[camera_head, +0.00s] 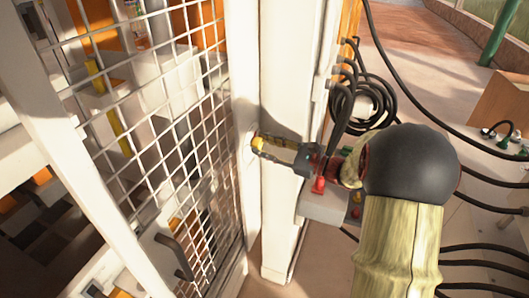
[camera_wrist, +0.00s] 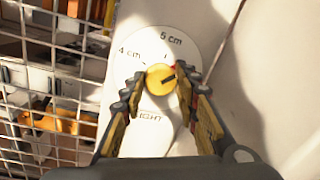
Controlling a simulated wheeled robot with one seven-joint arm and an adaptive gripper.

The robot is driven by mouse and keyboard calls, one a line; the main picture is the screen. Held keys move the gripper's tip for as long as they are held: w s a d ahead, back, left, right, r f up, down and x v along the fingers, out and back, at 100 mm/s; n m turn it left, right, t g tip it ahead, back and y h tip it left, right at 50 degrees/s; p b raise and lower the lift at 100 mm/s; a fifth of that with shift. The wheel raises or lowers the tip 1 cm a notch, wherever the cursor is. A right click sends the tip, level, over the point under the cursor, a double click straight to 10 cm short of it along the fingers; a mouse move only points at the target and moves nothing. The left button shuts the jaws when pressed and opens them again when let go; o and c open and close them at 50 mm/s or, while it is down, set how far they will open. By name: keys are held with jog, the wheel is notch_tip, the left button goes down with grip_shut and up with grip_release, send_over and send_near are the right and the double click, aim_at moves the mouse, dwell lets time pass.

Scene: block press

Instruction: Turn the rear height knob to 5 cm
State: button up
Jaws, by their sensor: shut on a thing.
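The yellow round height knob (camera_wrist: 160,80) sits on a white round dial plate (camera_wrist: 190,38). A dark line on the knob points right and slightly up in the wrist view. The plate reads "4 cm" at upper left and "5 cm" at upper right, with small ticks near the knob. A lower label is partly hidden. My gripper (camera_wrist: 160,82) is shut on the knob, one finger on each side. In the head view, the knob (camera_head: 257,143) shows at my fingertips on the white post.
A white mesh door (camera_head: 165,130) with a dark handle (camera_head: 174,257) stands left of the post. A grey box with a red button (camera_head: 319,185) and coiled black cables (camera_head: 345,105) are close to my arm. More cables run along the right.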

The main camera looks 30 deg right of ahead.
jog(key=n+b, duration=0.5)
jog(key=b, duration=0.1)
jog(key=shift+f+n+y, duration=0.35)
jog(key=shift+n+y, duration=0.05)
jog(key=n+b, duration=0.3)
jog(key=shift+r, duration=0.1)
jog(key=shift+n, duration=0.3)
jog(key=o, duration=1.2)
jog(key=shift+r, duration=0.1)
jog(key=shift+c, duration=0.2)
jog(key=shift+s, duration=0.1)
jog(key=v, duration=1.1)
jog(key=shift+s+d, duration=0.25)
jog(key=shift+d, duration=0.1)
